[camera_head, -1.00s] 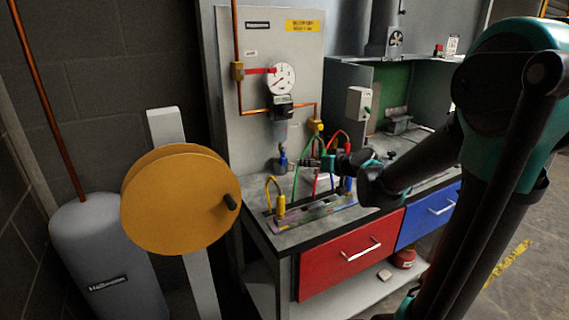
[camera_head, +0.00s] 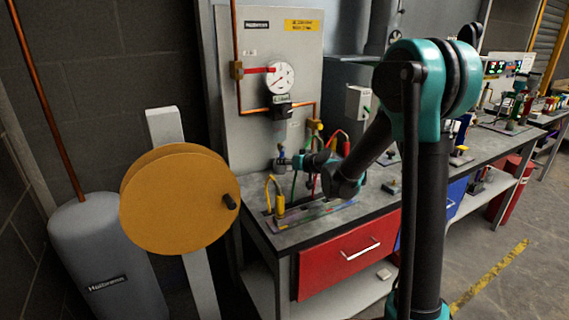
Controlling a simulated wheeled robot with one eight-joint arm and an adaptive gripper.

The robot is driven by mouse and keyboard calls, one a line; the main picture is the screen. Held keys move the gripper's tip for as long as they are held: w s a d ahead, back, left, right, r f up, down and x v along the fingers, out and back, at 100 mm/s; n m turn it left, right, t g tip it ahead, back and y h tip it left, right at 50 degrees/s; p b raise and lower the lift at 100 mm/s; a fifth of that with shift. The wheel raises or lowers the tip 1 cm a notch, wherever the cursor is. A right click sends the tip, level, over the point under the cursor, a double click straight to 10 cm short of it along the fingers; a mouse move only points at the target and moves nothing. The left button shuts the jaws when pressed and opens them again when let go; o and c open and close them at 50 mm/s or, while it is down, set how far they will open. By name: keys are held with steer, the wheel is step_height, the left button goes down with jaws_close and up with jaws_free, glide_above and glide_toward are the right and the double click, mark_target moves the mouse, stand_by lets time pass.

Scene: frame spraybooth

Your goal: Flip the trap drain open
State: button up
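The water trap (camera_head: 280,130) hangs below the white dial gauge (camera_head: 281,77) and the black regulator (camera_head: 280,108) on the grey panel. The drain (camera_head: 281,150) is a small part at the trap's lower end; its lever is too small and too covered to tell its position. My gripper (camera_head: 287,162) reaches in from the right, with its fingertips at or very close to the drain. I cannot tell whether it touches the drain, or whether the fingers are open or shut.
A red valve handle (camera_head: 259,70) lies horizontal on the copper pipe. A big yellow reel (camera_head: 180,200) and a grey tank (camera_head: 105,260) stand at the left.

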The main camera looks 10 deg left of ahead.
steer(key=shift+w+a+f, duration=0.2)
steer(key=shift+w+a, duration=0.1)
jaws_close()
steer(key=shift+w+d+n+t+h, duration=0.25)
steer(key=shift+n+h, duration=0.15)
steer(key=shift+n, duration=0.2)
steer(key=shift+w+d+n+t+h, duration=0.1)
steer(key=shift+d+n+t+h, duration=0.15)
steer(key=shift+n+h, duration=0.25)
jaws_free()
steer(key=shift+s, duration=0.1)
steer(key=v, duration=1.2)
